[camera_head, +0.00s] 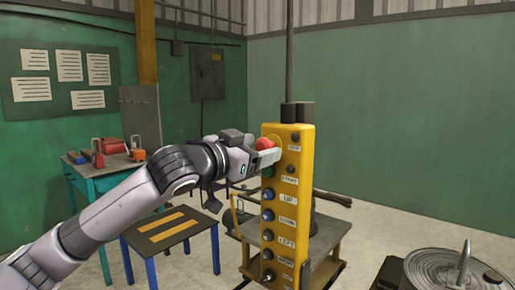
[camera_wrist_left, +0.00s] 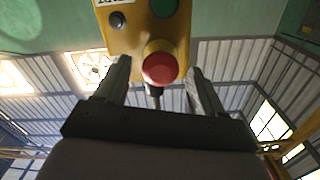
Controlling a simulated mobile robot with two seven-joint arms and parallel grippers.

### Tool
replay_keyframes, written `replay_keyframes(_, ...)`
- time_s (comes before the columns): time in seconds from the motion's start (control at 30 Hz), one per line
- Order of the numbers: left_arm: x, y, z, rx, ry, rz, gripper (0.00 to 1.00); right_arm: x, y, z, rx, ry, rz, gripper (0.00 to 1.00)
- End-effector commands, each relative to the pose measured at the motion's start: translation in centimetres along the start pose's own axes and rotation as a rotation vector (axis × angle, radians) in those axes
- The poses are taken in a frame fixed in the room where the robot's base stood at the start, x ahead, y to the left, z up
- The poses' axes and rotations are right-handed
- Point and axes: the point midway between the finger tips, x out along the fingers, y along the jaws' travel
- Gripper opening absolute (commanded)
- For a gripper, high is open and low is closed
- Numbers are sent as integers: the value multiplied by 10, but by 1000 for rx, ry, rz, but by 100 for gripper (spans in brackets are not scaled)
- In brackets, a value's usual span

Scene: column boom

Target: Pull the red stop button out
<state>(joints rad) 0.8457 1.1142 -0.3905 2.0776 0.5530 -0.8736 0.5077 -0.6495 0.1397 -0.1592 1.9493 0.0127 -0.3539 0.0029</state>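The red stop button (camera_head: 265,143) is a round mushroom knob at the top of the yellow pendant control box (camera_head: 307,185), which hangs upright. My left gripper (camera_head: 266,154) is right at the button, partly covering it in the head view. In the left wrist view the red button (camera_wrist_left: 159,68) lies between the two fingers of my left gripper (camera_wrist_left: 158,72). The fingers are open, with a visible gap on each side of the button. How deep the fingertips reach around it is hard to tell. My right gripper is in neither view.
Several labelled buttons run down the box below the red one. A dark cable or pole (camera_head: 290,55) rises from its top. A cart (camera_head: 325,268) stands behind and below it. A teal table (camera_head: 88,172) with tools and a small stool (camera_head: 168,228) stand to the left.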

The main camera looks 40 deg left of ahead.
Motion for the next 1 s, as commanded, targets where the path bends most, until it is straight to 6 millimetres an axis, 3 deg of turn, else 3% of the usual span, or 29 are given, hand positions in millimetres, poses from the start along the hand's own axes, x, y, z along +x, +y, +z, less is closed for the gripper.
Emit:
replay_keyframes(0.27, -2, -1, 0, 1, 2, -2, 69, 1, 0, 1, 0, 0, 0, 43)
replay_keyframes(0.7, -55, -1, 4, 5, -1, -5, 69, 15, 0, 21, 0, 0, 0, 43)
replay_keyframes(1.0, -71, 0, 0, 1, 1, -2, 69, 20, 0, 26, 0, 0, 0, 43)
